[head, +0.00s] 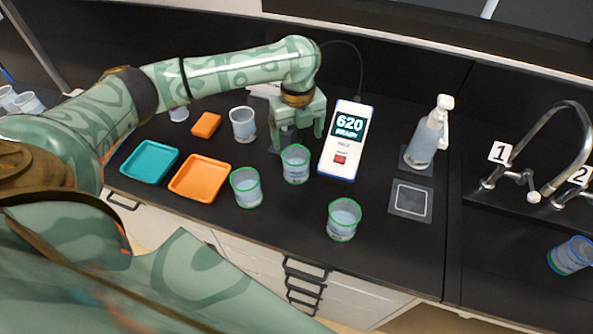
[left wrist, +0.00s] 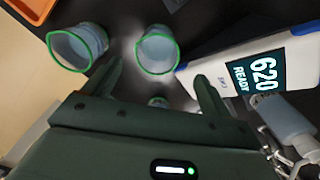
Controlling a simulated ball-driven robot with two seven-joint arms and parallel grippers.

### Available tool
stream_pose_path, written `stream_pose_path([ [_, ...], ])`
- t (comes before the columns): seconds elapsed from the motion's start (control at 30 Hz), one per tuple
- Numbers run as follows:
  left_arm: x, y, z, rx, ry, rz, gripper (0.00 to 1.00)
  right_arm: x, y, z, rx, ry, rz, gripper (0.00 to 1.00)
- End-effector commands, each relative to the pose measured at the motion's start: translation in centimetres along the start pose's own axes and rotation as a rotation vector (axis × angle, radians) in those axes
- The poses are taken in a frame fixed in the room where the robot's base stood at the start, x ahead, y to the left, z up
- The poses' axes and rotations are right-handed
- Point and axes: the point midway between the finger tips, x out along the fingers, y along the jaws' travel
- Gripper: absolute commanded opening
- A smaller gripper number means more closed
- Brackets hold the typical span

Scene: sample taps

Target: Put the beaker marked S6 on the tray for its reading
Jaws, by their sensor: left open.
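Three green-rimmed beakers stand on the black counter: one close in front of my left gripper (head: 295,166), one left of it (head: 246,190), one nearer the front edge (head: 343,222). No S6 mark is readable on any of them. My left gripper (head: 298,132) is open, pointing down beside the meter. In the left wrist view, one green-rimmed beaker (left wrist: 158,50) lies just beyond the gap between the fingertips (left wrist: 158,76), and another (left wrist: 78,47) is to the left. A teal tray (head: 149,162) and an orange tray (head: 200,178) lie at left. My right gripper is not seen.
A meter (head: 344,150) reading "620 READY" lies right of the gripper. A clear beaker (head: 243,125) and a small orange dish (head: 206,125) are left of it. A wash bottle (head: 428,135), a square pad (head: 411,200), taps and a blue-rimmed beaker (head: 571,255) are at right.

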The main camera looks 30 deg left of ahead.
Motion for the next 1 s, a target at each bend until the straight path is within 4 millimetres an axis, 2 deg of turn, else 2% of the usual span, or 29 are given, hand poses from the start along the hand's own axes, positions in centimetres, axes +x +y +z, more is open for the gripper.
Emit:
stream_pose_path([
  [0.03, 1.9, 0.0, -0.1, 0.001, 0.003, 0.004, 0.84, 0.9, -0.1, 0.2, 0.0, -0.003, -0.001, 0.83],
  [0.2, 5.3, 0.0, -0.1, -0.001, 0.002, 0.002, 0.84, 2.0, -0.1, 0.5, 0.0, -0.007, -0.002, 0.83],
  [0.47, 7.0, 0.1, 0.0, -0.002, 0.001, 0.0, 0.84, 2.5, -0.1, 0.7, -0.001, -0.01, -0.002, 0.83],
  [0.73, 11.3, 0.4, 0.0, -0.002, 0.002, 0.0, 0.84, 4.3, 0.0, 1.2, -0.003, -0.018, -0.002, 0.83],
  [0.97, 11.6, 0.4, 0.1, -0.001, -0.002, -0.002, 0.84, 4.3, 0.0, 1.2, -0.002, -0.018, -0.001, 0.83],
  [1.0, 11.6, 0.4, 0.1, -0.001, -0.002, -0.002, 0.81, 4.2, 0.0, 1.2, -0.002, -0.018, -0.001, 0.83],
])
